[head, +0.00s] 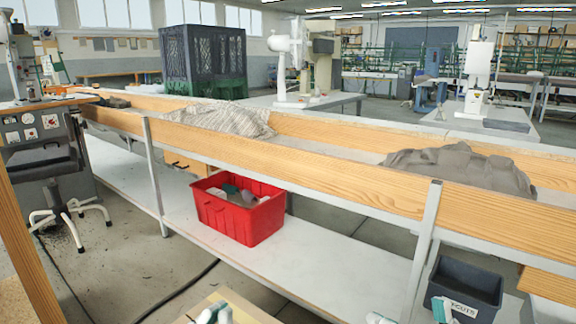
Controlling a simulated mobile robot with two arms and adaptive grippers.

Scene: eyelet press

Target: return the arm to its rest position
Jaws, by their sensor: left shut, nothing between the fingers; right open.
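My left gripper (215,314) shows at the bottom edge, left of centre. Only its pale fingertips with green pads are in the picture; they are close together with nothing visible between them. My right gripper (411,314) shows at the bottom edge, further right. Its two fingertips stand well apart, with nothing seen between them. Most of both arms is below the picture. Both grippers appear in front of the long wooden-sided bench (330,180).
A red crate (240,222) with mixed items stands on the bench's lower shelf (310,265). A dark bin (463,290) is at lower right. Grey cloth (460,168) and striped cloth (215,122) lie in the trough. A chair (50,170) stands at left.

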